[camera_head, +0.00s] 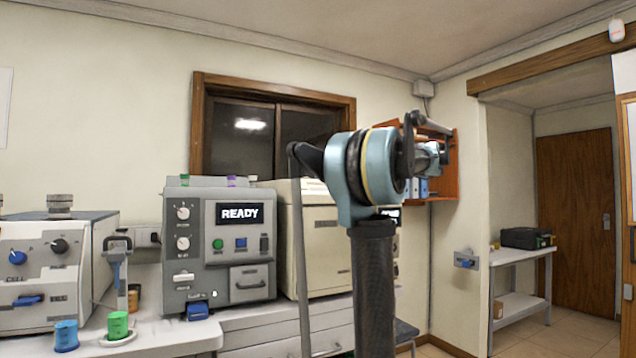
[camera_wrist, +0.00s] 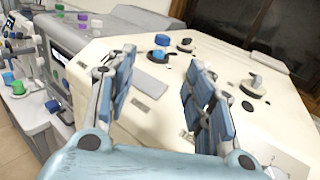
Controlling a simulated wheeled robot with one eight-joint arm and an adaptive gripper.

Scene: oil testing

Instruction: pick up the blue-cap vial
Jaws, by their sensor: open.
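A blue vial-like piece (camera_head: 66,336) stands upright on the white bench at the lower left of the head view, left of a green one (camera_head: 118,325) on a round white base. I cannot tell its cap from its body. My gripper (camera_head: 432,148) is raised at the right of centre, far from it. In the wrist view my gripper (camera_wrist: 162,75) is open, with nothing between its fingers, above a cream machine. A round blue-topped piece (camera_wrist: 162,40) sits on that machine beyond the fingers; I cannot tell whether it is a vial or knob.
A grey machine (camera_head: 220,245) with a READY display stands on the bench (camera_head: 160,342). A white machine (camera_head: 50,265) is at its left, a cream machine (camera_head: 328,240) at its right. A side table (camera_head: 520,258) stands by the doorway. The air around my gripper looks free.

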